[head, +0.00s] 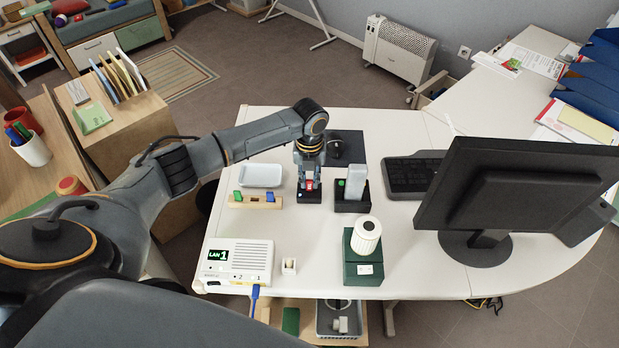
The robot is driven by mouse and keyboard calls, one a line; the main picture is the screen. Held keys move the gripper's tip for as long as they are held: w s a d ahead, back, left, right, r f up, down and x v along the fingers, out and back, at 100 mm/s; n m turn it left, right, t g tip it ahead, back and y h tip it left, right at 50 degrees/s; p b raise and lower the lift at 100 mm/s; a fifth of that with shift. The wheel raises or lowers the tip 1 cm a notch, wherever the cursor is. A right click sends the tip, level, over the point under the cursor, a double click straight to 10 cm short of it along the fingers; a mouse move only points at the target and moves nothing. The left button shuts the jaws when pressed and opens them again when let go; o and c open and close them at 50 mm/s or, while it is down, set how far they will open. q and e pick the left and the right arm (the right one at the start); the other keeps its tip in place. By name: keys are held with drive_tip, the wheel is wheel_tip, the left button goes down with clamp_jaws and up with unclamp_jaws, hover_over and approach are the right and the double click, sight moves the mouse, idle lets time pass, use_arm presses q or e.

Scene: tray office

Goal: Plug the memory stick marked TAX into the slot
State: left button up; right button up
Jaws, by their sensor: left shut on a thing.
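My left gripper (310,176) points down over a small black block (309,197) on the white desk. It is shut on a small red piece with a pale mark (309,185), which looks like a memory stick; the mark is too small to read. The red piece is right at the top of the black block, and I cannot tell whether it is seated in a slot. A wooden holder (243,204) to the left carries a green stick (237,196) and a blue stick (270,196). My right gripper is not in view.
A black dock (352,206) with a tall grey piece stands just right of the gripper. A white tray (260,175) lies left. A white LAN box (235,262), a green block (363,270) with a white cylinder, a keyboard (413,176) and a monitor (520,190) stand around.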

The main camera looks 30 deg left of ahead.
use_arm(q)
drive_tip(key=shift+f, duration=0.1)
idle(0.3)
drive_tip(key=o, duration=0.9)
drive_tip(key=shift+c, duration=0.2)
wheel_tip(320, 180, up, 12)
drive_tip(key=shift+s, duration=0.1)
